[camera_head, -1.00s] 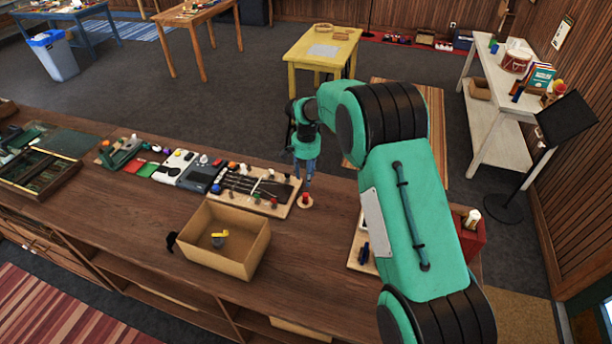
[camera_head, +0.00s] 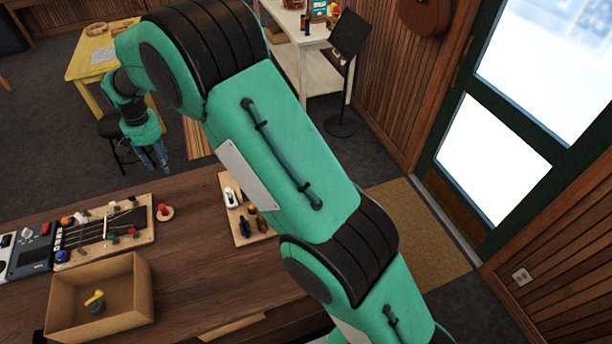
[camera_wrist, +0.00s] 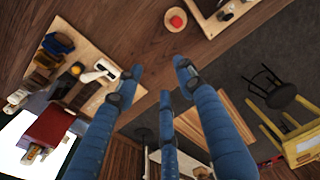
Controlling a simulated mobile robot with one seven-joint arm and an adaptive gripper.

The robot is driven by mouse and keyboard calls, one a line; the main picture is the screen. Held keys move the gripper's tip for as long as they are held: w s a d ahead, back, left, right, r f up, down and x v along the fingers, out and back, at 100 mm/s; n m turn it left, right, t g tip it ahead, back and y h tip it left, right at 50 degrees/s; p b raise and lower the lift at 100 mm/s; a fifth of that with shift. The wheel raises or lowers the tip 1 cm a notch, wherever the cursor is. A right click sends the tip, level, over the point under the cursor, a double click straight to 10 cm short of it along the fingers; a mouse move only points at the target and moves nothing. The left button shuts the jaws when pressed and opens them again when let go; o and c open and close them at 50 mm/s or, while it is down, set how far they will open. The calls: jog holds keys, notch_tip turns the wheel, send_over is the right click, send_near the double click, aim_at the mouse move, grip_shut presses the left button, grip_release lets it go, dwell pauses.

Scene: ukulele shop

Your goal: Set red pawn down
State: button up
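The red pawn (camera_head: 164,210) stands on a small round wooden disc (camera_head: 169,217) on the counter, just right of the board with strings. It also shows at the top of the wrist view (camera_wrist: 176,20). My gripper (camera_head: 158,160) is beyond the pawn, raised above the counter's far edge and apart from the pawn. In the wrist view its blue fingers (camera_wrist: 160,78) are spread, with nothing between them.
A cardboard box (camera_head: 130,318) holding a grey and yellow item stands at the front left. A small wooden board (camera_head: 240,235) with several tools lies on the right. Bare counter (camera_head: 195,270) lies between them. A black stool (camera_wrist: 272,92) stands beyond the counter.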

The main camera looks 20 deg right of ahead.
jog(key=s+d+r+t, duration=0.1)
jog(key=s+d+r, duration=0.7)
jog(key=d+r, duration=0.4)
jog(key=s+d+r+t, duration=0.1)
jog(key=s+d+r, duration=0.7)
jog(key=d+r, duration=0.4)
jog(key=s+d+r+t, duration=0.2)
jog(key=s+d+r, duration=0.2)
jog(key=s+d, duration=0.7)
jog(key=s+d+f, duration=0.1)
jog(key=s+d, duration=0.1)
jog(key=s, duration=0.7)
jog(key=s+d+f+t, duration=0.1)
jog(key=s+d+f, duration=0.1)
jog(key=s, duration=0.7)
jog(key=shift+s+d, duration=0.3)
jog(key=shift+d, duration=0.35)
notch_tip(320, 180, down, 17)
jog(key=b, duration=1.7)
jog(key=shift+f, duration=0.15)
